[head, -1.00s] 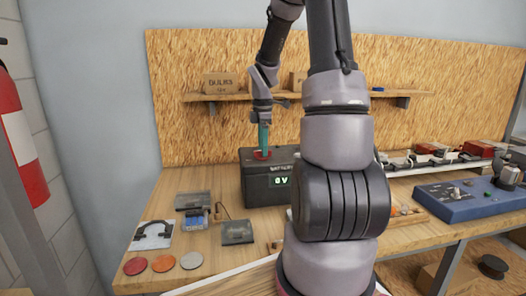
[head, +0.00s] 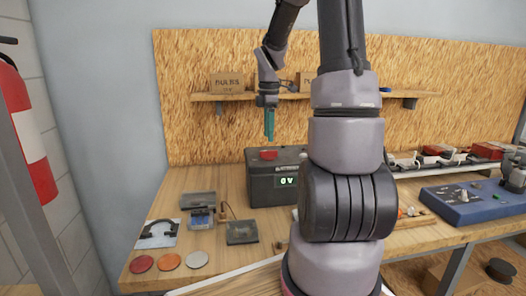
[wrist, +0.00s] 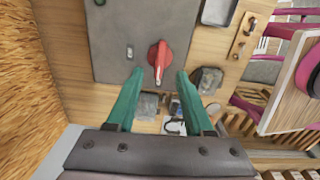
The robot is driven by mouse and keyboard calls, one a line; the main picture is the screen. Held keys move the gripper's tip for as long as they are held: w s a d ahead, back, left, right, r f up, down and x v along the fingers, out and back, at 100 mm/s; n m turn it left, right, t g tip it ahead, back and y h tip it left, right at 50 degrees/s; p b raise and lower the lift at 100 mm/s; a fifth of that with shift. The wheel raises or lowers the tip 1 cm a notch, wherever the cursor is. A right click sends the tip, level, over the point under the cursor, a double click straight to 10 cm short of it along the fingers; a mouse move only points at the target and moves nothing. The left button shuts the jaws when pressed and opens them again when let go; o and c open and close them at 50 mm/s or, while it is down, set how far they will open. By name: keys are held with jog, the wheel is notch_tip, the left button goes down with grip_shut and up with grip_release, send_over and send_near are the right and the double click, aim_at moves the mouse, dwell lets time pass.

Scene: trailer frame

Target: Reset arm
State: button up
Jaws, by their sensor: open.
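My gripper (head: 269,125) is above the dark battery box (head: 262,184) in the head view, its green fingers pointing down and holding nothing. In the wrist view the two green fingers (wrist: 160,100) are spread apart. The red switch knob (wrist: 158,58) on the box top shows ahead of and between the fingertips, apart from them. In the head view the red knob (head: 268,155) sits below the fingertips with a gap between. The box's front display reads "0V". My arm hides the box's right part.
A shelf with a "BULBS" box (head: 228,83) runs along the chipboard wall behind my gripper. Small parts, a tray (head: 241,232) and coloured discs (head: 169,261) lie at the bench's left. A blue control unit (head: 470,200) stands at the right. A fire extinguisher (head: 22,130) is at far left.

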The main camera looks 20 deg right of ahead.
jog(key=shift+s+a+r, duration=0.1)
jog(key=shift+a+r, duration=0.05)
jog(key=shift+r, duration=0.1)
jog(key=s+a+r+m+t+y, duration=0.1)
jog(key=s+a+r+m+t, duration=0.2)
jog(key=s+a+r+m, duration=0.3)
jog(key=s+a+r+m+t+y, duration=0.1)
jog(key=s+a+r+m+t, duration=0.3)
jog(key=s+m, duration=0.9)
jog(key=a+r, duration=0.3)
jog(key=r, duration=0.2)
jog(key=shift+s+m, duration=0.25)
jog(key=shift+m, duration=0.05)
jog(key=shift+r, duration=0.1)
